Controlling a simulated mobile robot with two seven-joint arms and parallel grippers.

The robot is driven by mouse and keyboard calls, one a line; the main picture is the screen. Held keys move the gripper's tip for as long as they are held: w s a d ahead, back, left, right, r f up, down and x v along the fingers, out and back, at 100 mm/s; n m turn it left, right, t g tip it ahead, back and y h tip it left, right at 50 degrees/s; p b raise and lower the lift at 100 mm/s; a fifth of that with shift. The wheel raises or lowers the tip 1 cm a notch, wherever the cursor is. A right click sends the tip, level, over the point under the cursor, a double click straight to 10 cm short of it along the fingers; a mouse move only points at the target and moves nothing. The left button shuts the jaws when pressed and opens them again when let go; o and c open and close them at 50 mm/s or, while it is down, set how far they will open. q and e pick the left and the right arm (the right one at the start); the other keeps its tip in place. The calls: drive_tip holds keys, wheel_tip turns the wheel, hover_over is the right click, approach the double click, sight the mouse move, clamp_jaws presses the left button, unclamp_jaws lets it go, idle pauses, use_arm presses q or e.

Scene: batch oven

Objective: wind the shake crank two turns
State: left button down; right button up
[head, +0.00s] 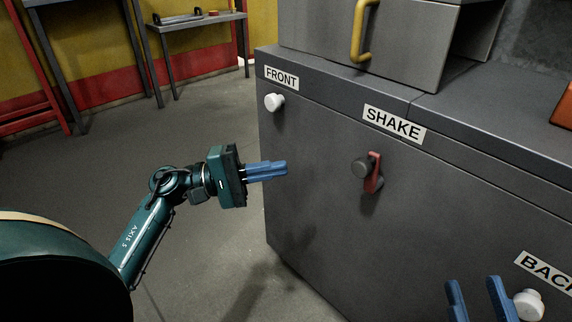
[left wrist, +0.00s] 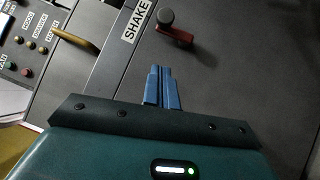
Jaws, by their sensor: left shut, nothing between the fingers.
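The shake crank is a red arm (head: 374,172) with a dark round knob (head: 362,167), on the front of the grey oven cabinet below the SHAKE label (head: 394,124). In the left wrist view the crank's red arm (left wrist: 174,36) is ahead of the fingers, its knob (left wrist: 166,16) toward the top. My left gripper (head: 286,168) is shut and empty, to the left of the crank and apart from it. Its blue fingers (left wrist: 159,68) lie together in the left wrist view. My right gripper (head: 478,282) shows at the bottom right, its two blue fingers spread apart, beside a white knob.
A white knob (head: 274,102) sits under the FRONT label (head: 282,77). Another white knob (head: 528,305) sits by the BACK label (head: 545,270). A yellow handle (head: 361,32) juts out above the cabinet. A bench (head: 196,24) stands at the back left. The floor left of the cabinet is clear.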

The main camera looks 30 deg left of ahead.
use_arm(q)
drive_tip(key=w+d+r, duration=0.2)
drive_tip(key=w+d, duration=0.1)
drive_tip(key=d, duration=0.7)
drive_tip(key=shift+w+d, duration=0.1)
